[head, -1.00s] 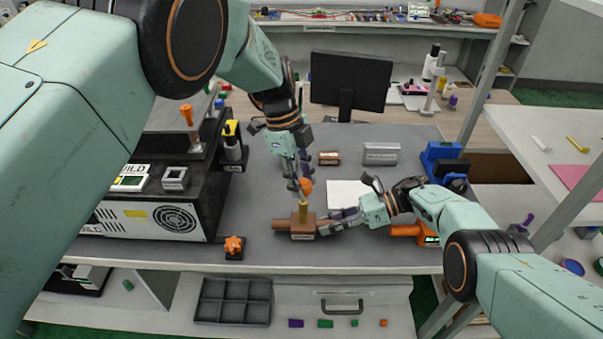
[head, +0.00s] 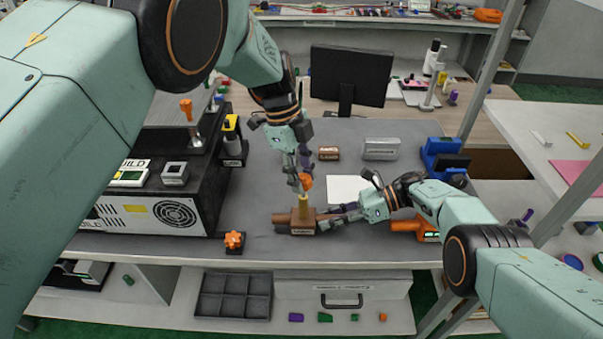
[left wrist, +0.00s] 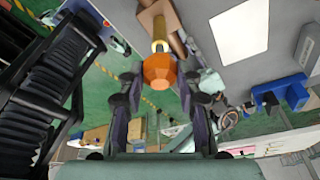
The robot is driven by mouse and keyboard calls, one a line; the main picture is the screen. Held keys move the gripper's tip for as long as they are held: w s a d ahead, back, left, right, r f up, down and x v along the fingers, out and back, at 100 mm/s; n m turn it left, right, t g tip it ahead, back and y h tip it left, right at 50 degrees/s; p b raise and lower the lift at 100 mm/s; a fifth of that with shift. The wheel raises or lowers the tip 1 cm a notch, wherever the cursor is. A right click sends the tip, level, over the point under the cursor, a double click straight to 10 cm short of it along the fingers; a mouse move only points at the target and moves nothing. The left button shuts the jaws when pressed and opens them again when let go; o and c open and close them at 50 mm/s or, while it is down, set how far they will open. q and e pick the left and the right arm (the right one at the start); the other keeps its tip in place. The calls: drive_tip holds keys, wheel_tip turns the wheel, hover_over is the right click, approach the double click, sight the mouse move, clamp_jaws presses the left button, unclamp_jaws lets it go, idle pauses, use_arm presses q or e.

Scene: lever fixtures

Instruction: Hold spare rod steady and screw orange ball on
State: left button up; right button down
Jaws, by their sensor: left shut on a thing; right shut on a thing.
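The orange ball (head: 305,182) sits at the top of the upright brass-coloured spare rod (head: 303,207). The rod stands in a brown block (head: 283,220) on the grey table. My left gripper (head: 303,180) points down from above and is shut on the ball. In the left wrist view the ball (left wrist: 160,71) lies between the fingertips, with the rod (left wrist: 160,36) beyond it. My right gripper (head: 328,219) comes in low from the right and is shut on the right side of the brown block. Whether ball and rod are threaded together cannot be told.
An orange star-shaped knob (head: 234,240) stands at the table's front edge. A black machine (head: 165,215) fills the left. A white sheet (head: 346,188), a grey box (head: 381,148) and a blue device (head: 442,157) lie behind and right.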

use_arm(q)
drive_tip(key=shift+f, duration=1.15)
idle(0.4)
drive_tip(key=o, duration=1)
drive_tip(key=shift+c, duration=0.2)
drive_tip(key=v, duration=1.2)
use_arm(e)
drive_tip(key=c, duration=1)
unclamp_jaws()
drive_tip(key=shift+c, duration=0.2)
